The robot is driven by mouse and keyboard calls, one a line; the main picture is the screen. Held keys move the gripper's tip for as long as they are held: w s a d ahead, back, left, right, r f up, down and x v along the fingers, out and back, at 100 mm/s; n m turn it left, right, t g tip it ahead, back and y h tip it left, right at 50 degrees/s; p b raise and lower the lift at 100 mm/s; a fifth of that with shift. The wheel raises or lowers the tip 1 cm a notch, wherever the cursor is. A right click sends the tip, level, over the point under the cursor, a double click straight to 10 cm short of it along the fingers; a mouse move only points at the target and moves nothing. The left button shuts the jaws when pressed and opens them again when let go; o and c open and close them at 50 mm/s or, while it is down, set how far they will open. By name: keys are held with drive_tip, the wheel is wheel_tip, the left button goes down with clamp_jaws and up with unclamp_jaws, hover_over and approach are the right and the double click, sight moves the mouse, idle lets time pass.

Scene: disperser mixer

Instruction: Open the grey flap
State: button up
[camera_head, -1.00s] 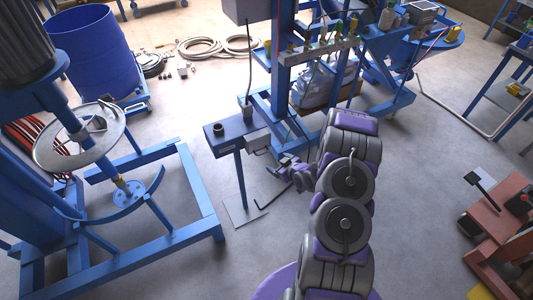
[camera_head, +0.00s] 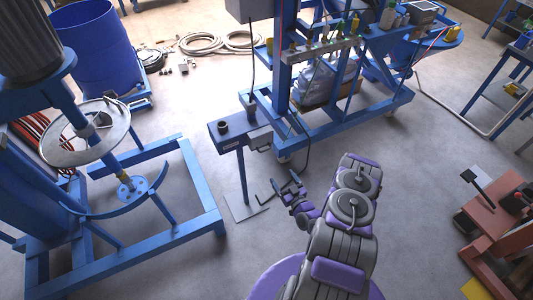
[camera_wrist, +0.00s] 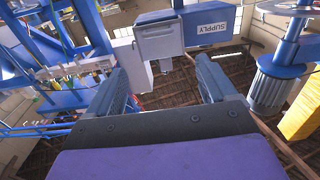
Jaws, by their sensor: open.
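A small grey box (camera_head: 259,138) with a flap-like front is fixed to the right side of a blue stand (camera_head: 229,140) in the head view. In the wrist view the grey flap (camera_wrist: 160,43) is at the top centre and looks closed, beside a blue part labelled SUPPLY (camera_wrist: 208,25). My gripper (camera_head: 284,186) is below and right of the box in the head view, apart from it. In the wrist view my gripper (camera_wrist: 162,75) has its two fingers spread with nothing between them, and the flap is beyond the fingertips.
A blue mixer frame (camera_head: 140,262) stands at left, with a blue barrel (camera_head: 95,50) behind it. A blue rack (camera_head: 350,115) with bottles and hanging cables is behind the stand. A red-brown machine (camera_head: 500,210) is at right. The floor around my arm is clear.

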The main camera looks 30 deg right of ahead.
drive_tip(key=b, duration=0.1)
approach(263, 141)
wheel_tip(263, 141, down, 3)
drive_tip(key=s, duration=0.2)
drive_tip(key=w+b, duration=0.1)
drive_tip(key=w, duration=0.6)
drive_tip(key=shift+w+b, duration=0.2)
drive_tip(key=shift+b, duration=0.1)
drive_tip(key=shift+c, duration=0.4)
